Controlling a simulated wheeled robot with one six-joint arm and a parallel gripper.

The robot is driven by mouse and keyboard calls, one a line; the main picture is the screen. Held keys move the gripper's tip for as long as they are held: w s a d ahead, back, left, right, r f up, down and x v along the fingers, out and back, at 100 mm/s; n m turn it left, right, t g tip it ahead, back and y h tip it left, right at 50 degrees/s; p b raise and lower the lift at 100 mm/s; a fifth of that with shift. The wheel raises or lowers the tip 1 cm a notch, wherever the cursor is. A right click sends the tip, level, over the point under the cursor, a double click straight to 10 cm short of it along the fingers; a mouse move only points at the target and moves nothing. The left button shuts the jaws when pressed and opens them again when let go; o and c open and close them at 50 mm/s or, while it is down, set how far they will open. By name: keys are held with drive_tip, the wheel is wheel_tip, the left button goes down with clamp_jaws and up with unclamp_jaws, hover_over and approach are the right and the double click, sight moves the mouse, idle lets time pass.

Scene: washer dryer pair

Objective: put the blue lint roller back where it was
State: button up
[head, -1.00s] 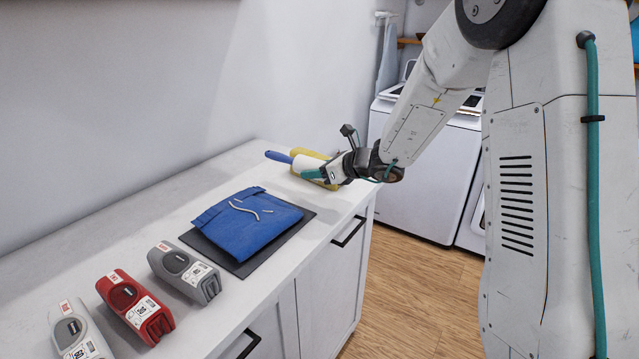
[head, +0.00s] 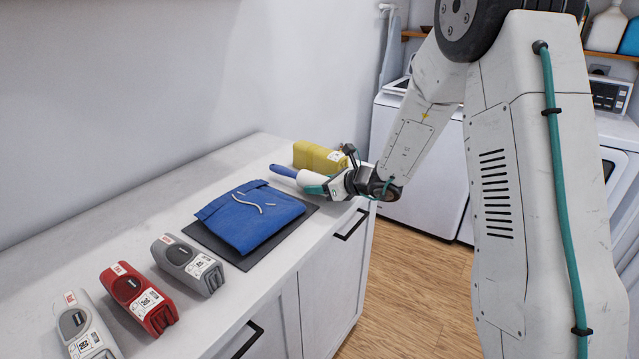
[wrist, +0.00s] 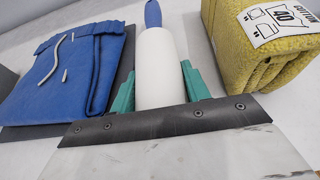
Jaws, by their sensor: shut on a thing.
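The lint roller (head: 283,171) has a blue handle and a white roll, and lies between the blue shorts and the yellow towel near the counter's far end. My gripper (head: 314,184) is shut on the white roll, with the blue handle pointing away from it. In the wrist view, the roller (wrist: 159,72) stands between the teal fingers of my gripper (wrist: 158,88), handle away from the palm. I cannot tell whether it touches the counter. The roll's near end is hidden by the gripper.
Folded blue shorts (head: 245,218) lie on a dark mat (head: 245,262), left of the roller. A yellow folded towel (head: 318,157) sits close behind it. Grey (head: 188,264) and red (head: 138,298) bundles and a light one (head: 86,325) line the near counter. White machines (head: 415,150) stand beyond.

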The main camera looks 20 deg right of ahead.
drive_tip(key=shift+f, duration=0.6)
drive_tip(key=o, duration=1.2)
